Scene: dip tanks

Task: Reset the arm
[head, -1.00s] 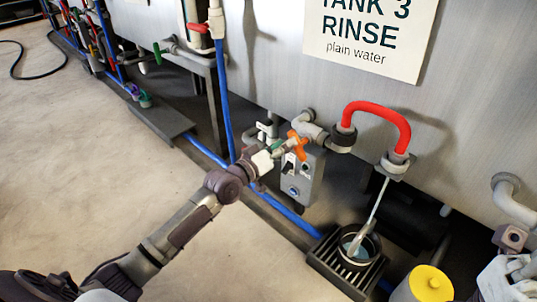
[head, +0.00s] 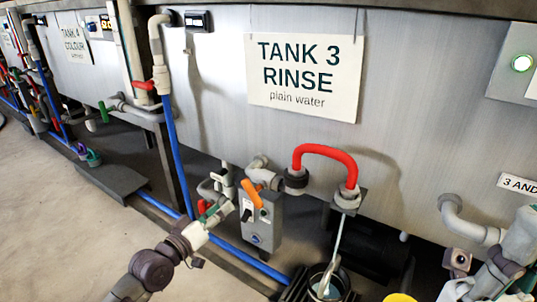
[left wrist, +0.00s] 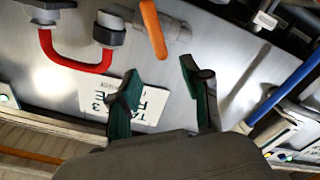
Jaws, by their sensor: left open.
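My left gripper (head: 216,210) reaches in from the lower left in the head view, its green-tipped fingers open and empty. It is close to the orange valve handle (head: 252,194) and a grey box (head: 262,226) below the tank. In the left wrist view the two green fingers (left wrist: 160,92) stand wide apart with nothing between them. The orange handle (left wrist: 153,28) shows beyond their gap, apart from both. Pale grey parts (head: 505,262) at the lower right edge look like my right arm; its fingers cannot be made out.
The rinse tank (head: 420,110) bears a sign (head: 303,75) and a red hose (head: 325,150). A pale stream falls into a black bucket (head: 318,290). A blue pipe (head: 172,150) runs down near my left arm.

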